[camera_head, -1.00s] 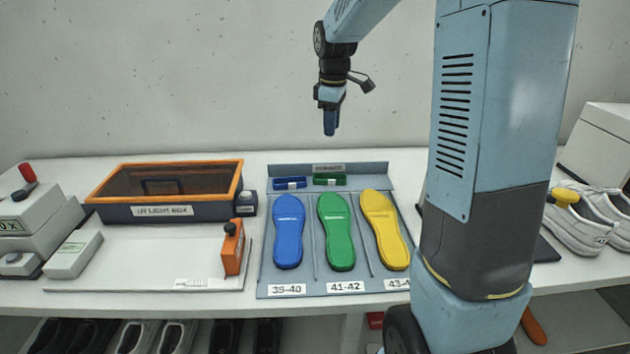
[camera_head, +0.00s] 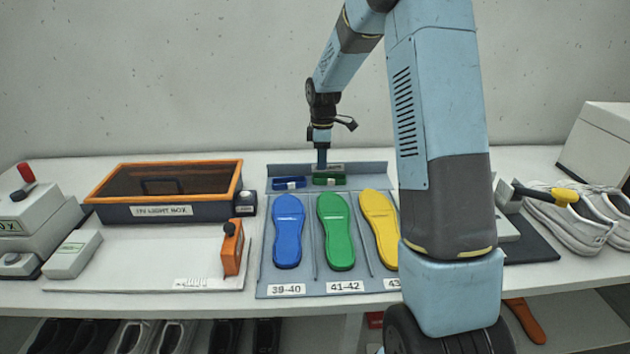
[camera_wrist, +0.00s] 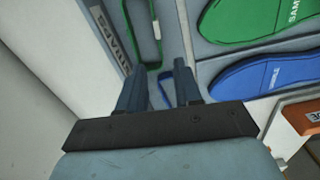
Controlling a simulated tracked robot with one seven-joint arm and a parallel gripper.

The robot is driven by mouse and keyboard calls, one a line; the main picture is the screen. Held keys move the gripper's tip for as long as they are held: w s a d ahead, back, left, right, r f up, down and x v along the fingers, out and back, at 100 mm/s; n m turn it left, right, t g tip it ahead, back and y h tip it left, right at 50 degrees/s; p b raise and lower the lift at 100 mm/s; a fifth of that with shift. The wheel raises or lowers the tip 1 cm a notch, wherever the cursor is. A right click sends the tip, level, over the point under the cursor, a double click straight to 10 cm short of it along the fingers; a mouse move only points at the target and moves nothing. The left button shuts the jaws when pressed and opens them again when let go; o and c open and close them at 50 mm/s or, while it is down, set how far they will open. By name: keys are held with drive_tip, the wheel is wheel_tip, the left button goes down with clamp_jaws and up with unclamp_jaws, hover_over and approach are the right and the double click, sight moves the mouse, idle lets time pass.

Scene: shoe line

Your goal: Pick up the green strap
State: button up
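The green strap (camera_head: 329,181) lies in the back section of the grey insole tray (camera_head: 376,272), behind the green insole. In the wrist view the green strap (camera_wrist: 158,52) shows as a narrow loop with a pale piece on its side, just beyond the fingertips. My gripper (camera_head: 322,165) points down above the back of the tray, close to the green strap. In the wrist view my gripper (camera_wrist: 160,73) has its two fingers apart, with nothing held. Part of the blue strap (camera_wrist: 166,88) shows between the fingers, lower down; it is left of the green strap (camera_head: 289,184).
Blue (camera_head: 288,232), green (camera_head: 336,232) and yellow (camera_head: 379,225) insoles lie in front of the straps. A UV light box (camera_head: 165,212) stands to the left. A raised labelled back edge (camera_wrist: 108,35) borders the strap section.

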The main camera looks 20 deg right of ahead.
sight(321, 184)
drive_tip(key=shift+w+f, duration=0.15)
drive_tip(key=shift+f, duration=3.1)
clamp_jaws()
